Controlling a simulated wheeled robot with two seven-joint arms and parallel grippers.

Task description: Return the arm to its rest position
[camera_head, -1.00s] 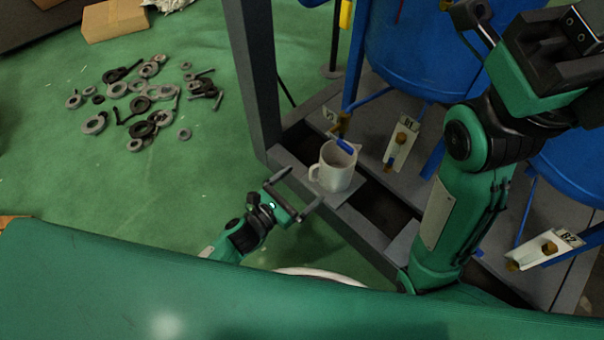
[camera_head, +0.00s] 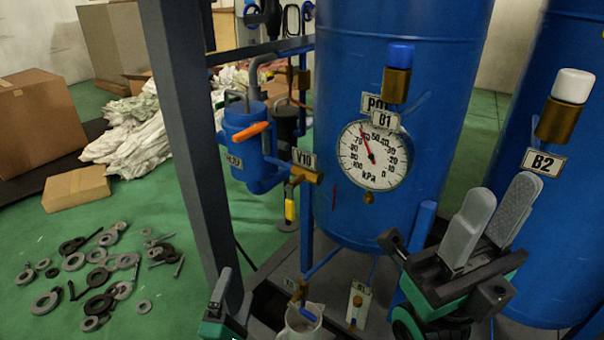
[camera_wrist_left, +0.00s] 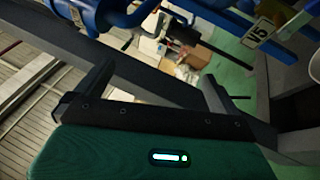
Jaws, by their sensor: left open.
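My left gripper (camera_head: 232,292) is at the bottom of the head view, largely cut off by the lower edge. In the left wrist view, its two dark fingers (camera_wrist_left: 155,90) stand wide apart with nothing between them. My right gripper (camera_head: 502,192) is raised at the right, in front of the blue tanks. Its two grey fingers point up with a narrow gap and hold nothing. A white mug (camera_head: 297,328) stands to the right of my left gripper, apart from it and cut off by the lower edge.
A dark frame post (camera_head: 185,130) rises behind my left gripper. A blue tank (camera_head: 395,100) with a pressure gauge (camera_head: 373,155) and valves stands in the middle; another tank (camera_head: 570,210) is at the right. Metal parts (camera_head: 95,275) and cardboard boxes (camera_head: 76,190) lie on the green floor.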

